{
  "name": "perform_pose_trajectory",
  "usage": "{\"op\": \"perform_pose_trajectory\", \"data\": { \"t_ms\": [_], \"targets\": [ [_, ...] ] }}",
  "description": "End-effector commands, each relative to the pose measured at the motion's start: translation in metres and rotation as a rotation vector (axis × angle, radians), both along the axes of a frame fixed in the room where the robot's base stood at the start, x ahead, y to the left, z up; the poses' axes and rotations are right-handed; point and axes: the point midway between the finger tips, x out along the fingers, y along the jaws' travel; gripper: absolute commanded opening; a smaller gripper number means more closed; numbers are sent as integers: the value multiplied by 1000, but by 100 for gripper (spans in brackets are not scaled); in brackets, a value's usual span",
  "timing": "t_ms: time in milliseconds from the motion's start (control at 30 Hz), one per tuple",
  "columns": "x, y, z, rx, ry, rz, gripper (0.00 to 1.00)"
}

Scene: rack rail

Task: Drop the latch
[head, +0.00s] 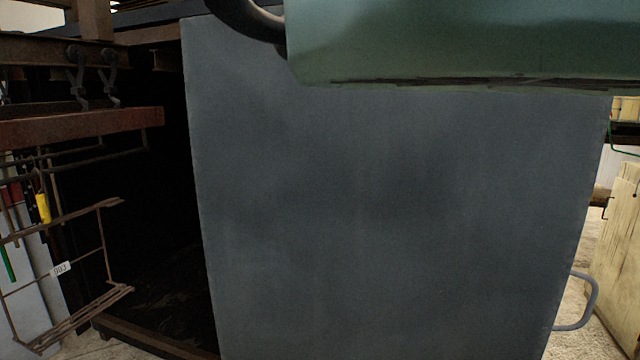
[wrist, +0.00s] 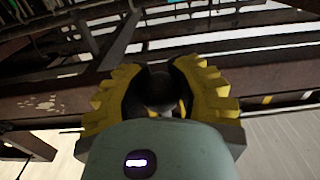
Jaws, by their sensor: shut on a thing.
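My gripper (wrist: 162,75) shows in the wrist view with its two yellow ribbed fingers closed in on either side of a dark rounded thing (wrist: 160,92). The fingers hide most of this thing, and I cannot tell whether it is the latch. Rusty brown beams (wrist: 50,105) run across behind the fingers. In the head view my gripper is not visible. There a large flat grey panel (head: 400,210) fills the middle, with a grey loop handle (head: 592,300) at its lower right edge. I cannot make out a latch in the head view.
At the left of the head view, dark hooks (head: 78,75) hang above a rusty beam (head: 80,127). Below is a brown wire rack (head: 105,245) with a white numbered tag (head: 61,269). A pale wooden piece (head: 615,260) stands right of the panel.

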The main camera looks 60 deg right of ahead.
Motion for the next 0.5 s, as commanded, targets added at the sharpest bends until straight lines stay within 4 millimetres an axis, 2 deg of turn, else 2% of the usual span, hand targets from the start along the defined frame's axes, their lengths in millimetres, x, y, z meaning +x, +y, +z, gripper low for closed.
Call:
{"op": "perform_pose_trajectory", "data": {
  "t_ms": [33,267,500],
  "targets": [
    [1,3,-7,-3,11,4,2],
    [6,6,-10,-6,14,7,0],
    [23,10,-10,-5,9,3,0]
  ]
}}
